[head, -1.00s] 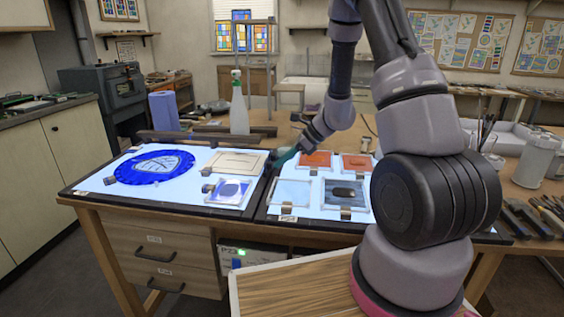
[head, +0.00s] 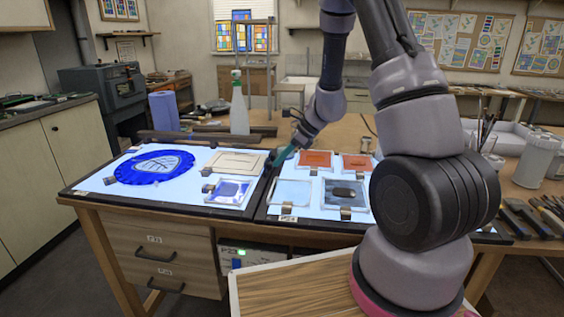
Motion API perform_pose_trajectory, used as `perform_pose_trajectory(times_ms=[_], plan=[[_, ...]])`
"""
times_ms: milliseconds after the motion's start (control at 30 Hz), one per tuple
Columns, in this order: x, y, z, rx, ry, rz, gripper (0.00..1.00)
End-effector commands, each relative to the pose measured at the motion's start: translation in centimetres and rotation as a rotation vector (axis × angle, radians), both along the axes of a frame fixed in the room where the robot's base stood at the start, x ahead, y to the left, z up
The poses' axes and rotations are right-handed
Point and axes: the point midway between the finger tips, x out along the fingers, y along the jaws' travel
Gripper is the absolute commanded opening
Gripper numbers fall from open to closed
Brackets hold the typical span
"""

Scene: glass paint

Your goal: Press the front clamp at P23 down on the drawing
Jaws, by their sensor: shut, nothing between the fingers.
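My gripper (head: 274,163) has teal fingers and is shut and empty. It hovers at the gap between the two lit panels, right of a cream framed drawing (head: 236,161). A framed sheet with a blue patch (head: 230,190) lies in front of that drawing, with a small dark clamp (head: 207,188) at its left edge. On the right panel, small clamps sit at the front edges of a pale sheet (head: 290,193) and of a sheet with a dark oval (head: 345,193); one is the front clamp (head: 346,213). Which clamp is at P23 is too small to read.
A blue round glass piece (head: 155,166) lies on the left lit panel. Orange squares (head: 316,159) lie at the back of the right panel. A spray bottle (head: 239,108) and dark bars (head: 200,137) stand behind. My arm hides the right panel's right part.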

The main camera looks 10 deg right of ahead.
Motion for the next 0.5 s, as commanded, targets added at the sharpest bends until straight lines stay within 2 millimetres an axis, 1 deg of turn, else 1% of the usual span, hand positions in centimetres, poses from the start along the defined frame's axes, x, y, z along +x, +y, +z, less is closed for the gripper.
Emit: perform_pose_trajectory(times_ms=[267, 500], plan=[[0.2, 0.6, 0.4, -0.073, 0.027, 0.005, 0.00], [0.6, 1.6, 1.1, -0.223, 0.085, 0.011, 0.00]])
